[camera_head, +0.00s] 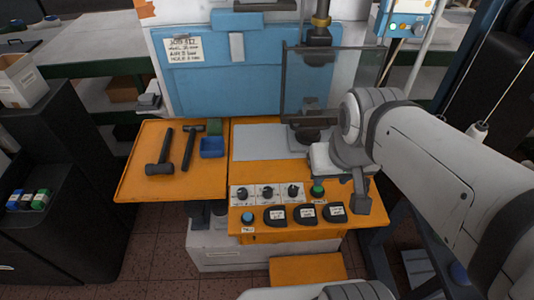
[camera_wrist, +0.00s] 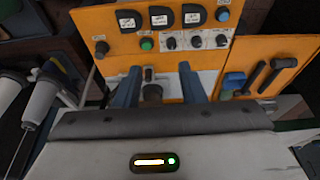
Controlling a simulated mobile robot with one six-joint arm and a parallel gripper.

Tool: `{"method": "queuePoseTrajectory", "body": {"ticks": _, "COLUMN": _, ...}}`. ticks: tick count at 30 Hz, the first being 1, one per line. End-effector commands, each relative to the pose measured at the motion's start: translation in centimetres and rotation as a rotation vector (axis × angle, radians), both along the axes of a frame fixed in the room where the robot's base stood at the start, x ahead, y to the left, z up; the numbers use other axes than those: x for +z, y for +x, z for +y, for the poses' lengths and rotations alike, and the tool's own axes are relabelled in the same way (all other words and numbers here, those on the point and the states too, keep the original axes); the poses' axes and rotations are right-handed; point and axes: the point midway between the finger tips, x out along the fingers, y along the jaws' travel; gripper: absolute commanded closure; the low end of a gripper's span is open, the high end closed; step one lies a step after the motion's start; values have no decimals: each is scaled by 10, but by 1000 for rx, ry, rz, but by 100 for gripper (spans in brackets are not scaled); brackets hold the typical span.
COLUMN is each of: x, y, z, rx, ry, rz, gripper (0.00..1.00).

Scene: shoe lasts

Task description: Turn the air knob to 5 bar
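Three small black knobs with white labels sit in a row on the orange control panel (camera_head: 240,227): a left knob (camera_head: 242,193), a middle knob (camera_head: 267,192) and a right knob (camera_head: 293,190). They also show in the wrist view, in reverse order, as the right knob (camera_wrist: 170,42), middle knob (camera_wrist: 196,41) and left knob (camera_wrist: 221,40). The labels are too small to read, so I cannot tell which is air or its setting. My gripper (camera_wrist: 160,70) is open, with two blue-grey fingers apart. In the head view my gripper (camera_head: 356,194) is right of the knobs, touching none.
A green button (camera_head: 318,187) is beside the right knob. Three black labelled paddles (camera_head: 305,212) and a blue button (camera_head: 248,217) are along the front. Hammers (camera_head: 160,152) and a blue tray (camera_head: 212,147) lie on the left shelf. A blue machine stands behind.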

Motion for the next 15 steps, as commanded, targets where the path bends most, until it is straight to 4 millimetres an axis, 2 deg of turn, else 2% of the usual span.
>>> {"method": "queuePoseTrajectory", "body": {"ticks": 1, "x": 0, "y": 0, "z": 0, "rx": 2, "ry": -1, "rz": 1, "gripper": 60}}
{"method": "queuePoseTrajectory", "body": {"ticks": 4, "x": -4, "y": 5, "z": 1, "rx": 43, "ry": -11, "rz": 8, "gripper": 51}}
{"method": "queuePoseTrajectory", "body": {"ticks": 7, "x": -14, "y": 17, "z": 22, "rx": 163, "ry": -46, "rz": 32, "gripper": 48}}
{"method": "queuePoseTrajectory", "body": {"ticks": 11, "x": -37, "y": 48, "z": 34, "rx": 476, "ry": -119, "rz": 78, "gripper": 48}}
{"method": "queuePoseTrajectory", "body": {"ticks": 15, "x": -73, "y": 87, "z": 52, "rx": 895, "ry": -196, "rz": 129, "gripper": 48}}
